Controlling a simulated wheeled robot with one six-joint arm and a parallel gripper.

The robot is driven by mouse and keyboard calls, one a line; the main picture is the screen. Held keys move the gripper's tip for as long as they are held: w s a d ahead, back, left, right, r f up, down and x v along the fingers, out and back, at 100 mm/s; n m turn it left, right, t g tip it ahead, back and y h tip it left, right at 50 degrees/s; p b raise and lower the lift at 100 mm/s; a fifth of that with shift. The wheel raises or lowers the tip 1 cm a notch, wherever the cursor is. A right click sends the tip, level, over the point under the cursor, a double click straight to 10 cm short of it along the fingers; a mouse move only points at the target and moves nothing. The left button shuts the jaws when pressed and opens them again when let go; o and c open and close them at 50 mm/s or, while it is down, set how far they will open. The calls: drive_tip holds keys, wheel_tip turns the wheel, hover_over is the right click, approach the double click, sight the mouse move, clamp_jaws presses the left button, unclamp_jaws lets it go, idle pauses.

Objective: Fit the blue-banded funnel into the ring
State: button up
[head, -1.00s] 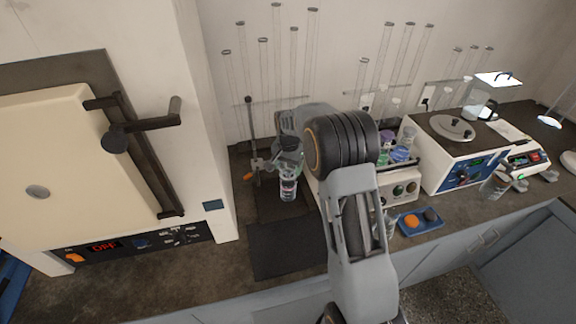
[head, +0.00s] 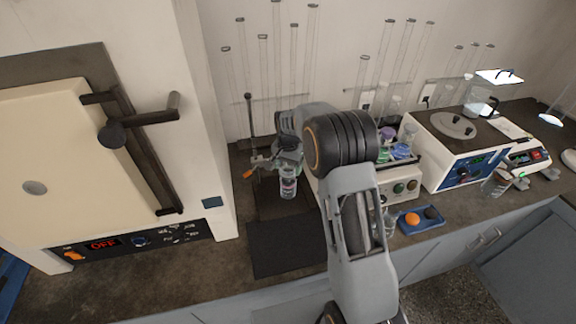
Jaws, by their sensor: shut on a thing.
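My gripper (head: 287,160) is at the stand with the ring, partly hidden by my own wrist. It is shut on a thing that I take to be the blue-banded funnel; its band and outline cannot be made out. The ring stand (head: 250,125) has a thin upright rod and a clamp with an orange knob (head: 248,174), just left of my gripper. The ring is mostly hidden by the jaws, so I cannot tell whether the funnel touches it. A clear labelled vessel (head: 288,184) shows directly below the jaws.
A white control box (head: 400,187) stands right of my wrist, with purple, green and blue-banded containers (head: 401,151) behind it. A blue tray (head: 421,219) holds an orange and a dark piece. A dark mat (head: 287,247) lies clear in front. A large oven (head: 70,170) stands left.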

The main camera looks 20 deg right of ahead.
drive_tip(key=o, duration=1)
wheel_tip(320, 180, up, 6)
drive_tip(key=p, duration=0.4)
idle(0.4)
idle(0.4)
